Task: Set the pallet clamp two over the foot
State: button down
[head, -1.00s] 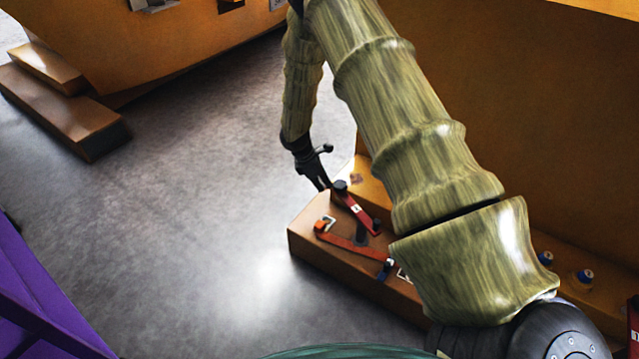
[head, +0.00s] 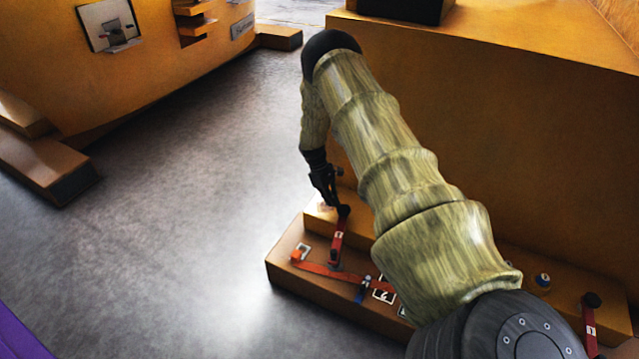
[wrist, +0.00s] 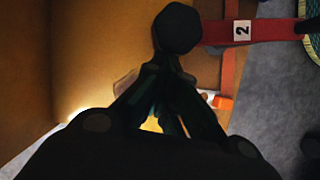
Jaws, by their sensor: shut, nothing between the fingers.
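Pallet clamp two is a red bar (head: 337,242) with a black knob (head: 344,211) at its far end. The wrist view shows the knob (wrist: 178,28) close up and the bar (wrist: 270,30) with a white "2" label. In the head view the bar runs from near the upper step down toward the orange strap. The stepped orange-brown foot (head: 315,299) lies at the base of the large casting. My gripper (head: 332,200) is shut and empty beside the knob; its fingertips (wrist: 168,68) overlap the knob's edge, and I cannot tell whether they touch.
An orange strap (head: 318,268) lies on the lower step, near a blue piece (head: 363,290). Another red clamp (head: 589,325) stands at the lower right. The big casting (head: 480,120) rises behind my arm. Open grey floor (head: 190,220) lies to the left.

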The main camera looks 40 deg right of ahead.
jog(key=s+d+m, duration=0.1)
jog(key=s+d+m+y, duration=0.1)
jog(key=shift+s+d+p, duration=0.15)
jog(key=shift+d+p, duration=0.15)
jog(key=shift+p, duration=0.1)
jog(key=shift+s+d+m, duration=0.35)
jog(key=shift+s+m, duration=0.05)
jog(key=shift+m, duration=0.1)
jog(key=shift+s+f, duration=0.1)
jog(key=shift+w+d, duration=0.2)
jog(key=shift+w, duration=0.3)
jog(key=w, duration=0.1)
jog(key=w+b, duration=0.1)
jog(key=w, duration=0.1)
jog(key=shift+a+f+b, duration=0.15)
jog(key=shift+b, duration=0.15)
jog(key=shift+w+a+r+p, duration=0.2)
jog(key=shift+w+r+p, duration=0.1)
jog(key=shift+w+r, duration=0.2)
jog(key=shift+w+a+r+p, duration=0.25)
jog(key=shift+w+r, duration=0.1)
jog(key=shift+r, duration=0.1)
jog(key=p+v, duration=0.1)
jog(key=v, duration=0.7)
jog(key=shift+s+d+r, duration=0.15)
jog(key=shift+s+d, duration=0.15)
jog(key=shift+d, duration=0.05)
